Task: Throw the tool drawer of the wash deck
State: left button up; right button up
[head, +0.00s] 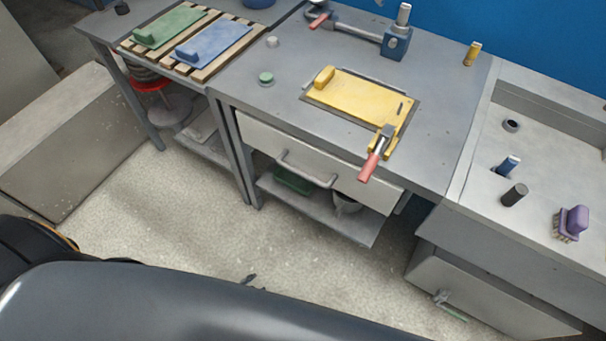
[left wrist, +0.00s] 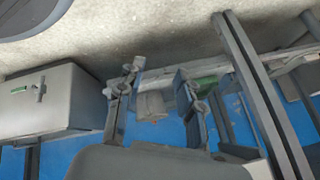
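The wash deck (head: 540,128) is the grey basin unit at the right in the head view. Below it is a grey drawer front (head: 500,301) with a small lever handle (head: 440,297) and a green strip beside it. The same box (left wrist: 45,100) and its handle (left wrist: 41,88) show at the left of the left wrist view, which is upside down. The drawer looks shut. My left gripper (left wrist: 158,102) is open and empty in the left wrist view, apart from the handle. Only its dark tip (head: 250,280) shows past my arm in the head view. My right gripper is not in view.
The middle bench (head: 440,165) has a pale drawer with a bar handle (head: 305,170). A red-handled clamp (head: 370,166) overhangs its front edge by a yellow float (head: 350,100). A purple brush (head: 573,222) stands on the wash deck. The floor (head: 180,210) before the benches is clear.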

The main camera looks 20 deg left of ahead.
pick_arm(q)
jog(key=w+d+r+m+t+h+b, duration=0.15)
jog(key=w+r+m+t, duration=0.45)
jog(key=w+r, duration=0.65)
jog(key=m+t+h+b, duration=0.2)
jog(key=m+t, duration=0.1)
jog(key=m, duration=0.4)
send_near(303, 173)
jog(key=shift+g, duration=0.3)
jog(key=p+x, duration=0.1)
jog(key=x, duration=0.9)
jog(key=shift+w+f, duration=0.15)
jog(key=shift+f, duration=0.05)
grip_shut()
